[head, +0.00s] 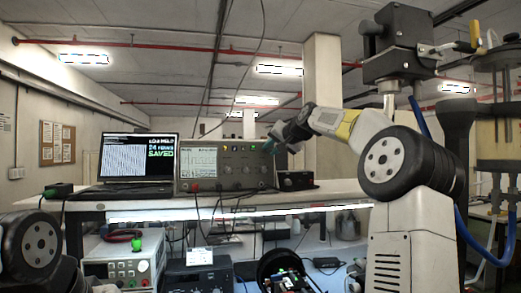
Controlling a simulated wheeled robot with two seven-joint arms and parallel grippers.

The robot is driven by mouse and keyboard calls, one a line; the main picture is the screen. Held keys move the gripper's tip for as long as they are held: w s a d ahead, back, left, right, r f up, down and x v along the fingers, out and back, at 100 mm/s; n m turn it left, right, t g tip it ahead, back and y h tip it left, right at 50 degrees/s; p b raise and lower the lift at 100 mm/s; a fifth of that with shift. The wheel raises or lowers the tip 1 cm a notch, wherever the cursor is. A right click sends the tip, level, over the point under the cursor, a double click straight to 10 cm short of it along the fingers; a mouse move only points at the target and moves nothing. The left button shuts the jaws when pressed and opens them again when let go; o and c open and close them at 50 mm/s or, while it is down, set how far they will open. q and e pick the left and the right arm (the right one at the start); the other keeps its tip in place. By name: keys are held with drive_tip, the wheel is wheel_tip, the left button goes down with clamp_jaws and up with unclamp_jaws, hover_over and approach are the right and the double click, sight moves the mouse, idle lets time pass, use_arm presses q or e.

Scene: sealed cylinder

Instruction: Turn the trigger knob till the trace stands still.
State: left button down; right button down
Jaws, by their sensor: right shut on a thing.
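The oscilloscope (227,183) stands on the bench, its front panel facing me. Its screen (199,161) is pale with a trace too small to make out, so I cannot tell if it stands still. Several knobs sit on the panel right of the screen. My right arm reaches in from the right, and my right gripper (271,146) is at the panel's upper right edge. It is shut on what appears to be the trigger knob, which the fingers hide. My left arm shows only at the lower left; its gripper is out of view.
Cables hang over the bench's front edge (340,192). A bench supply (125,265) and other gear lie below. A valve assembly (400,45) rises at the right.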

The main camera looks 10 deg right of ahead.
drive_tip(key=n+h, duration=0.1)
drive_tip(key=n, duration=0.1)
drive_tip(key=n+h, duration=0.1)
drive_tip(key=shift+a+r+n+h, duration=0.1)
drive_tip(key=shift+a+n+h, duration=0.2)
drive_tip(key=shift+n, duration=0.1)
drive_tip(key=n+h, duration=0.2)
drive_tip(key=n, duration=0.1)
drive_tip(key=shift+a, duration=0.15)
drive_tip(key=n+h, duration=0.2)
drive_tip(key=n, duration=0.1)
drive_tip(key=shift+a, duration=0.1)
drive_tip(key=shift+f+n+t+h, duration=0.25)
drive_tip(key=shift+n+t+h, duration=0.25)
drive_tip(key=shift+n+h, duration=0.7)
drive_tip(key=shift+n, duration=0.3)
drive_tip(key=c, duration=1.2)
unclamp_jaws()
drive_tip(key=shift+c, duration=0.2)
